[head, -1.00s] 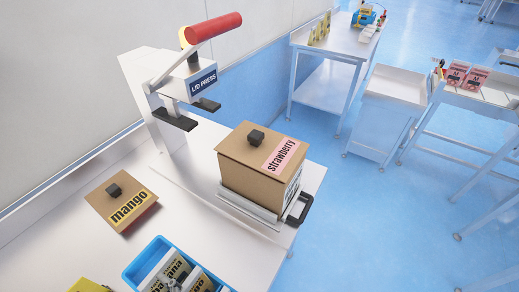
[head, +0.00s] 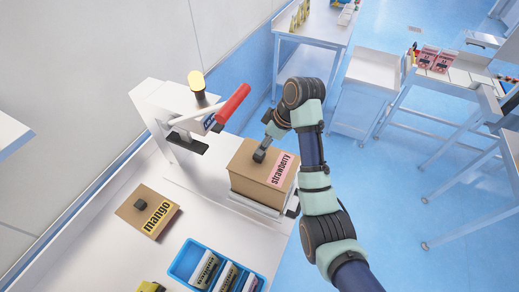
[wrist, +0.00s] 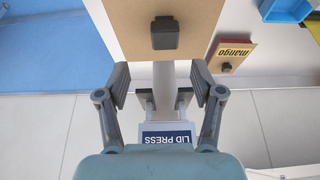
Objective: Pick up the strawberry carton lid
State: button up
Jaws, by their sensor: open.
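The strawberry carton lid (head: 250,168) is a brown square with a pink "strawberry" label and a dark knob (head: 259,155). It sits on top of the brown carton (head: 255,190), on the press's slide. My gripper (head: 267,143) is beside the knob in the head view; contact cannot be made out there. In the wrist view the brown lid (wrist: 130,30) and its knob (wrist: 165,34) lie ahead of the fingertips. My gripper (wrist: 160,80) is open, with nothing between its fingers there. The lid's label is out of the wrist view.
The lid press (head: 185,140) with its red handle (head: 233,103) stands left of the carton. A mango lid (head: 140,210) lies on the bench in front. A blue bin (head: 184,268) with several pouches is near the bottom. Bare bench lies between them.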

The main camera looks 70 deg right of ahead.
aim_at(265, 162)
jog(key=shift+a+f, duration=0.15)
jog(key=shift+f, duration=0.25)
jog(key=shift+x, duration=3.7)
jog(key=shift+w+a+r, duration=0.15)
jog(key=c, duration=1.3)
